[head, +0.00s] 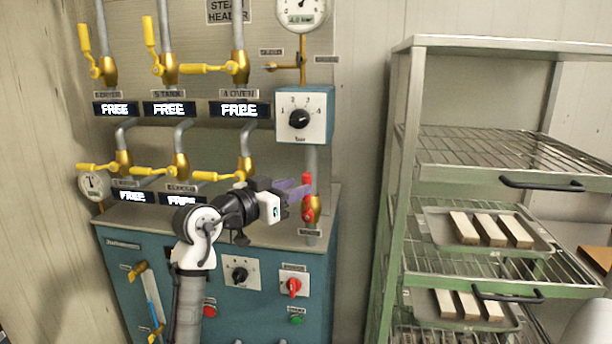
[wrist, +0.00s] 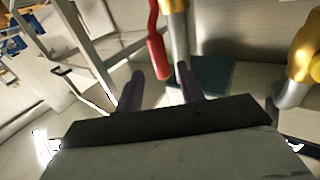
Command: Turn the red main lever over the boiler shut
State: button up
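The red main lever (head: 307,181) stands upright beside the vertical pipe, on a brass valve (head: 314,207) above the right part of the boiler (head: 135,262). In the wrist view the red lever (wrist: 155,45) hangs down from the top edge, beside the pipe. My gripper (head: 299,189) has purple fingers and reaches the lever from the left in the head view. In the wrist view my gripper (wrist: 160,76) is open, with the lever's grip end showing between the fingertips. A gap shows on both sides; I cannot tell how deep the lever sits.
Yellow-handled valves (head: 212,69) line the panel to the left. A dial box (head: 305,117) sits above the lever, and a red knob (head: 293,286) is on the boiler front below. A green rack (head: 400,190) with trays stands to the right, past a strip of wall.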

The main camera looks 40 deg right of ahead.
aim_at(303, 184)
jog(key=shift+w+d+p, duration=0.15)
jog(key=shift+d+p, duration=0.1)
jog(key=shift+d, duration=0.9)
jog(key=shift+w+d+p, duration=0.15)
jog(key=shift+d+p, duration=0.1)
jog(key=shift+d, duration=0.9)
grip_shut()
